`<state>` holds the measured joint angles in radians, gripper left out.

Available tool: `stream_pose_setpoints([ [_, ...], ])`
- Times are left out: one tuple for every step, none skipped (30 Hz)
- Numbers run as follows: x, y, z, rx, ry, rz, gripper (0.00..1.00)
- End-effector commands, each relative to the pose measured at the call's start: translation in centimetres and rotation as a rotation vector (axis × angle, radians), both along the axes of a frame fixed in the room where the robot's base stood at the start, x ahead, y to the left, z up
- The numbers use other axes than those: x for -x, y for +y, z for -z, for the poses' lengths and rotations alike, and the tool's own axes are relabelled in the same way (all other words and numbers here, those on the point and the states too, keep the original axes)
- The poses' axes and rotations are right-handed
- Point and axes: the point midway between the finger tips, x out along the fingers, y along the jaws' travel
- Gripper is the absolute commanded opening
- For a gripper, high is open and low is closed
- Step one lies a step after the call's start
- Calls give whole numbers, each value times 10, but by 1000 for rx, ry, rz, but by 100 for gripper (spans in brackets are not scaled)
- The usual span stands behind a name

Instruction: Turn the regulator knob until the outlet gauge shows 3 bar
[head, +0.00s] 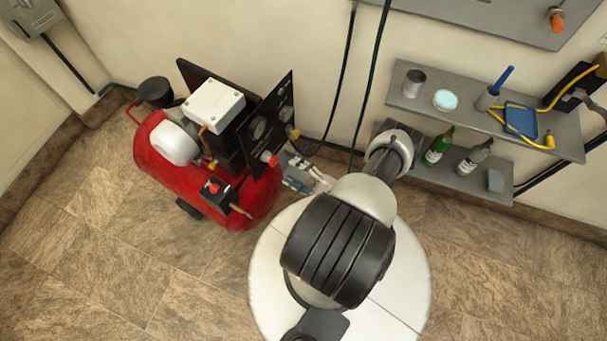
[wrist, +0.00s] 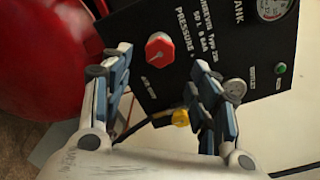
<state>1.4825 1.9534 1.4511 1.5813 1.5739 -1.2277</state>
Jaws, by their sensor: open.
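The red regulator knob (wrist: 160,47) sits on the black panel (wrist: 195,25) in the wrist view. It also shows low on the panel in the head view (head: 270,159). My gripper (wrist: 160,68) is open, with one finger on each side of the knob's line of sight and nothing between them. In the head view my gripper (head: 303,177) is just right of the panel. A larger white gauge (wrist: 273,7) near the word TANK is cut by the top edge.
The red compressor tank (head: 165,150) stands left of my arm. A yellow fitting (wrist: 180,118) lies below the panel. A green indicator (wrist: 281,68) is at the panel's right. Wall shelves (head: 460,115) with bottles and cans are at right. The tiled floor at lower left is clear.

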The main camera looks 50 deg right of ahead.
Motion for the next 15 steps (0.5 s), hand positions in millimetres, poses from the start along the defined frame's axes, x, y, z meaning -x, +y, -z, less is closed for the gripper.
stream_pose_setpoints([
  [9,-2,0,0,0,6,55],
  [14,-2,0,0,0,6,55],
  [19,-3,0,0,0,6,55],
  [23,-3,0,0,0,4,55],
  [26,-3,0,0,0,4,55],
  [29,-3,0,0,-1,3,55],
  [31,-3,0,0,0,1,55],
  [33,-3,0,0,0,2,55],
  [35,-3,0,0,1,2,55],
  [36,-3,0,0,1,1,55],
  [37,-3,0,0,1,-1,55],
  [37,-2,0,0,0,-1,55],
  [37,-2,0,0,1,-2,55],
  [37,-2,0,0,1,-2,55],
  [37,-2,0,0,1,-2,55],
])
